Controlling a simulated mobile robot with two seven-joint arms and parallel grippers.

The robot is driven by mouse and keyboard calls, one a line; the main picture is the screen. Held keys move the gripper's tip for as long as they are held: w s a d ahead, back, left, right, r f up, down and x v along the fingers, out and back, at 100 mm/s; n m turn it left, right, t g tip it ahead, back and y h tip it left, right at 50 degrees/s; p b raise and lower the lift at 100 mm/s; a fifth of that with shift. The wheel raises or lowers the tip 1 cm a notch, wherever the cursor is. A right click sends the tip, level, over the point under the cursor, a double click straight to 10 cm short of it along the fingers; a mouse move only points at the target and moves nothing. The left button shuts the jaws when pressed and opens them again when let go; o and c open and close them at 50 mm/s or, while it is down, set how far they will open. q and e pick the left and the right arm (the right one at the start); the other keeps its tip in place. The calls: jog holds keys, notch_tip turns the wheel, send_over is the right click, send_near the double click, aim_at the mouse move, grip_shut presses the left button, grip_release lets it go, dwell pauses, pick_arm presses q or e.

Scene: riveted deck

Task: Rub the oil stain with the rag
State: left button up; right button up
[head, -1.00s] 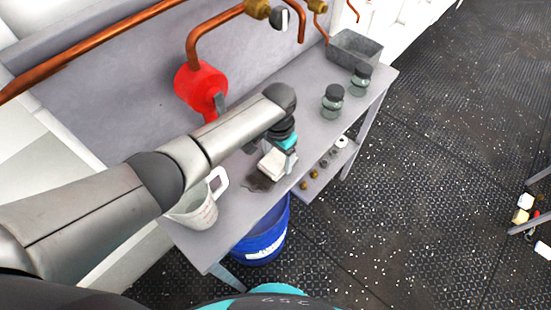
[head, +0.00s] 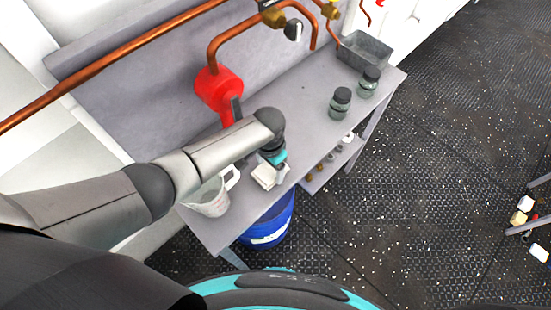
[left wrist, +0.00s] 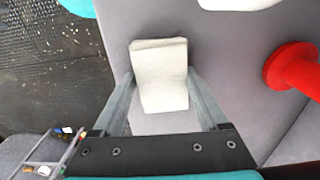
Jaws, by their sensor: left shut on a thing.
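The rag (head: 265,175) is a folded off-white cloth on the grey bench near its front edge. My left gripper (head: 271,163) is shut on it, and the arm reaches over the bench from the left. In the left wrist view the rag (left wrist: 160,75) sits between the two fingers of my left gripper (left wrist: 160,82). It lies on or just above the bench top. No dark oil stain shows clearly in either view now; the area under the rag and gripper is hidden. My right gripper is not in view.
A measuring jug (head: 208,197) stands left of the rag. A red funnel-like object (head: 218,88) is behind the arm. Two lidded jars (head: 340,101) and a metal tray (head: 362,52) are farther right. A blue bucket (head: 270,228) stands below the bench.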

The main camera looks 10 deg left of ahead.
aim_at(258, 180)
pick_arm(q)
jog(key=shift+s+a+p, duration=0.5)
jog(key=shift+s+a, duration=0.1)
jog(key=shift+s, duration=0.15)
jog(key=shift+s+a+p, duration=0.75)
jog(key=shift+s+p, duration=0.2)
jog(key=shift+p, duration=0.2)
jog(key=shift+s+a+p, duration=0.45)
jog(key=shift+s, duration=0.1)
jog(key=shift+f, duration=0.1)
notch_tip(258, 180, up, 4)
jog(key=p, duration=0.3)
jog(key=shift+w+d+f+p, duration=0.1)
jog(key=shift+d+p, duration=0.05)
jog(key=shift+p, duration=0.15)
jog(key=shift+r+p, duration=0.5)
jog(key=shift+r, duration=0.7)
